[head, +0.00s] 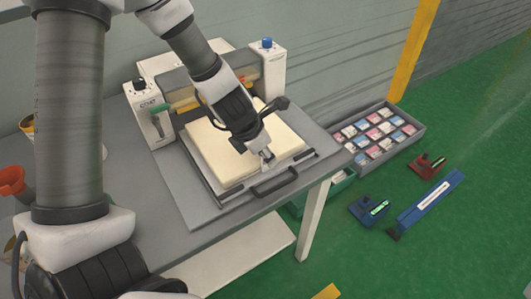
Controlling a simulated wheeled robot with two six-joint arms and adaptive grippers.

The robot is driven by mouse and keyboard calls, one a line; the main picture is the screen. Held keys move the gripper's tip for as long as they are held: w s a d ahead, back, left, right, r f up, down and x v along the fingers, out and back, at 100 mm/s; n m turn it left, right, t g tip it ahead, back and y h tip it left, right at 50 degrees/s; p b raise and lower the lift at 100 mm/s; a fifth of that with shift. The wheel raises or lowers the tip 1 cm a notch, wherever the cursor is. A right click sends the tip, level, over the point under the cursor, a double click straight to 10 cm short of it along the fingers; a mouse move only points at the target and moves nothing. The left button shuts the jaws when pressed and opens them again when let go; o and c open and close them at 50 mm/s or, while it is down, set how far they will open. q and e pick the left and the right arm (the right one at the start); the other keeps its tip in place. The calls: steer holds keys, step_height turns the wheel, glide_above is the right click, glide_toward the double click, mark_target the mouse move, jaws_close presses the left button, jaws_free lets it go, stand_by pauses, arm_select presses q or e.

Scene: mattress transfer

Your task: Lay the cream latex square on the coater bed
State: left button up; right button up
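The cream latex square (222,158) is a thick pale slab in the head view. It appears to lie flat over the grey coater bed (196,207), between its dark side rails; whether it rests fully on the bed is hard to tell. My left gripper (267,154) points down over the slab's right front part, at or just above its surface. Its dark finger links stand out to both sides, but the tips are small and partly hidden, so I cannot tell open from shut. The gripper hides part of the slab. My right gripper is out of view.
The coater's white end posts (272,72) and roller stand behind the slab; a black handle (274,181) is in front. An orange funnel (12,181) is on the left of the grey table.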

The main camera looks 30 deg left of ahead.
arm_select(q)
steer(key=shift+r+p, duration=0.4)
steer(key=shift+r, duration=0.05)
steer(key=p+v, duration=0.9)
steer(key=v, duration=0.2)
steer(key=shift+s+r, duration=0.2)
steer(key=shift+s, duration=0.1)
steer(key=shift+a, duration=0.1)
